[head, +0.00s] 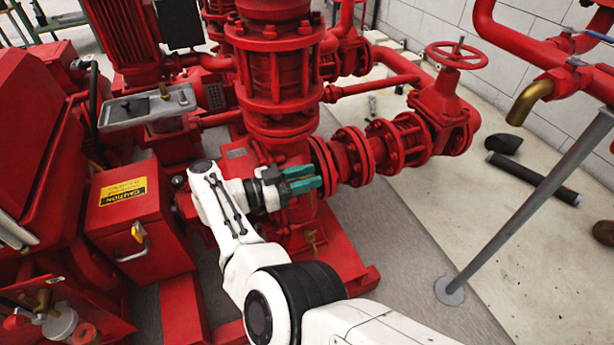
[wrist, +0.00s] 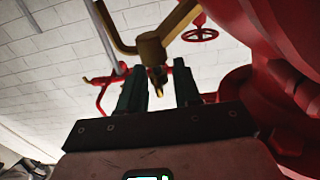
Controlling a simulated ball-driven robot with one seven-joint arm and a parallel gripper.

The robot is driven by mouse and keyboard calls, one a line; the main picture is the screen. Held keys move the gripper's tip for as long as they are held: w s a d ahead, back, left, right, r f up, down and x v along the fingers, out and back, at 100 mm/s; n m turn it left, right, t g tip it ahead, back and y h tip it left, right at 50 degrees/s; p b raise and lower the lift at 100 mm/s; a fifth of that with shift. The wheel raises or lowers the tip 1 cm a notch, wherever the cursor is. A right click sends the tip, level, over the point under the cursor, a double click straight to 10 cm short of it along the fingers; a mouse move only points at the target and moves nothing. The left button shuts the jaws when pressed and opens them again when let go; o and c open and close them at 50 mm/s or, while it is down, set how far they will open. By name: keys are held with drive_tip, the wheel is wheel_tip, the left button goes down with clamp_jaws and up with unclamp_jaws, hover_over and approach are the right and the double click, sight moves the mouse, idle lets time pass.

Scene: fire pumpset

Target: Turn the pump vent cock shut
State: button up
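In the wrist view a brass cock (wrist: 152,48) with a bent brass lever (wrist: 110,28) stands just beyond my fingertips. A short brass stem points down between the two dark green fingers. My gripper (wrist: 158,82) is open, with a clear gap between its fingers; I cannot tell whether either touches the brass. In the head view my gripper (head: 312,178) is at the red pump casing, below the large vertical flanged pipe (head: 274,80). The cock is not clearly seen there; the gripper and casing seem to hide it.
A red flanged pipe (head: 350,155) runs right from beside my gripper to a valve with a red handwheel (head: 459,55). A red box with a caution label (head: 124,192) stands left of my arm.

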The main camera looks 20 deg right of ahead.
drive_tip(key=a+b, duration=0.4)
drive_tip(key=a, duration=0.3)
drive_tip(key=shift+a+b, duration=0.15)
drive_tip(key=shift+b, duration=0.25)
drive_tip(key=shift+w, duration=0.1)
